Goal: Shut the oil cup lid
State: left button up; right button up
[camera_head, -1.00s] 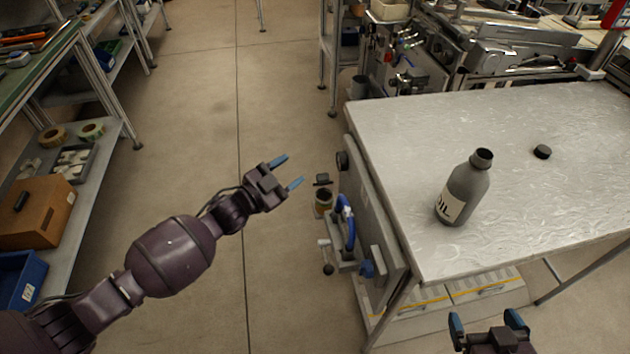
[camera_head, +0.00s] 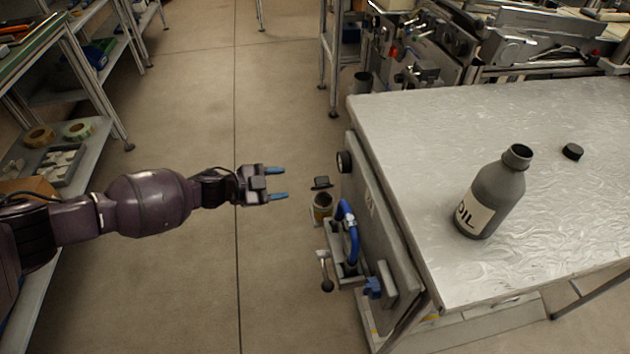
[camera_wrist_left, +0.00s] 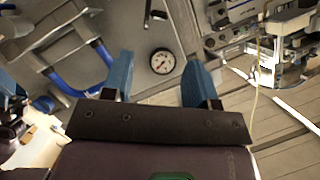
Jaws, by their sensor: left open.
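The oil cup (camera_head: 322,207) is a small brownish cup on the side of the silver-topped machine table, left of a blue hose. Its dark lid (camera_head: 321,183) stands raised behind the cup's mouth, so the cup is open. My left gripper (camera_head: 286,183) is open and empty, left of the lid, its blue fingers pointing right toward it with a gap between. In the left wrist view the open fingers (camera_wrist_left: 160,82) show in front of the machine side; I cannot clearly make out the cup or lid there. My right gripper is out of view.
A grey oil bottle (camera_head: 492,195), uncapped, stands on the table (camera_head: 410,130), with a black cap (camera_head: 572,151) beyond it. A blue hose (camera_head: 348,232) and a lever (camera_head: 326,275) lie close to the cup. A round gauge (camera_wrist_left: 162,61) faces the left wrist camera. Open floor lies left of the machine.

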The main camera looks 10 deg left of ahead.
aim_at(317, 181)
pick_arm(q)
jog(key=shift+b+x, duration=1.45)
jog(key=shift+x, duration=3.9)
jog(key=shift+s+f, duration=0.1)
jog(key=shift+f, duration=0.05)
jog(key=shift+c, duration=0.3)
